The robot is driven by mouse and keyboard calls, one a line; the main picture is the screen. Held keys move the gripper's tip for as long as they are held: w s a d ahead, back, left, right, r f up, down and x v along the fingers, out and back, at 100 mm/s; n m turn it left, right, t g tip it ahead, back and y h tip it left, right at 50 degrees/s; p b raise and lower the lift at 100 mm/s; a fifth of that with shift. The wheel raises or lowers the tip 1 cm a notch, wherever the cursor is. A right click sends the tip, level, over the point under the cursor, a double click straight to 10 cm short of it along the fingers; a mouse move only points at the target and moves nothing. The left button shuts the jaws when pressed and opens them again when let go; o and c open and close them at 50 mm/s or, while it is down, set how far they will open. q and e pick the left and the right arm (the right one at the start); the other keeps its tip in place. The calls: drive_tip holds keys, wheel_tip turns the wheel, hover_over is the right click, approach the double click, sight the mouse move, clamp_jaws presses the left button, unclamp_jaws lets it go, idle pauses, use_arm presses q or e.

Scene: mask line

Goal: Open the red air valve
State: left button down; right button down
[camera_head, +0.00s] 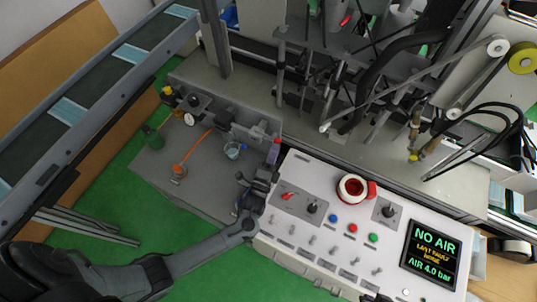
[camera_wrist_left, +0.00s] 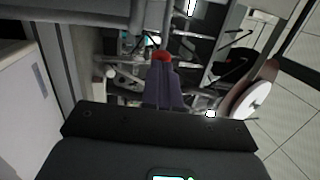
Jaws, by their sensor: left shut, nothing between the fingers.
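My left gripper (camera_head: 275,147) reaches in over the left end of the white control panel, its purple-grey fingers shut and empty. A small red part (camera_head: 277,140), which looks like the red air valve, shows right at the fingertips. In the left wrist view the shut fingers (camera_wrist_left: 162,68) point at this red part (camera_wrist_left: 161,56), and they hide most of it. I cannot tell whether they touch it or which way its handle is turned. The panel screen (camera_head: 432,250) reads "NO AIR" and "AIR 4.0 bar". My right gripper is not clearly in view.
The control panel (camera_head: 330,262) carries a red lever switch (camera_head: 288,196), a red emergency-stop button (camera_head: 352,188) and several small buttons and toggles. A grey bench (camera_head: 150,172) with an orange-handled tool and small containers stands at left. Machine frames crowd the back.

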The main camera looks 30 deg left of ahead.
use_arm(q)
drive_tip(key=shift+w, duration=0.35)
idle(0.4)
drive_tip(key=shift+d, duration=0.1)
